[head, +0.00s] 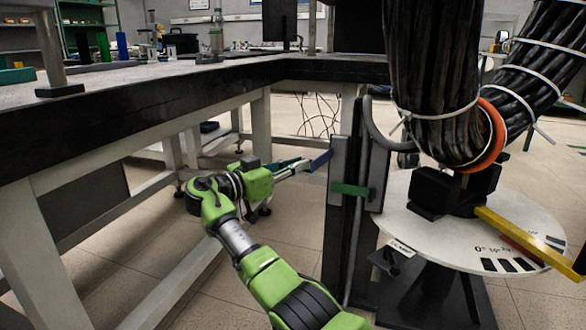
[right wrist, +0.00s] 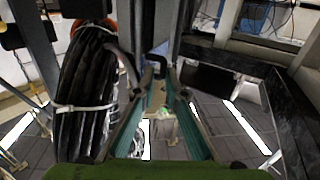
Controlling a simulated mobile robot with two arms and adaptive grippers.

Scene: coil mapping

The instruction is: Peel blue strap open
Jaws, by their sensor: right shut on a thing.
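The blue strap (head: 321,160) shows in the head view as a short blue piece against the left side of a dark upright post. My right gripper (head: 302,166) reaches it from the left, its fingertips shut on the strap's near end. In the right wrist view the two teal fingers of this gripper (right wrist: 159,88) converge in front of the post; the strap is hard to make out there. A green strap (head: 350,190) lies across the post, lower and to the right of the blue one. My left gripper is not in view.
A thick black cable bundle (head: 433,70) with white ties and an orange ring (head: 492,135) stands over a round white plate (head: 440,241) on the right. A yellow bar (head: 518,236) sticks out over the plate. A black-edged workbench (head: 130,119) runs along the left and back.

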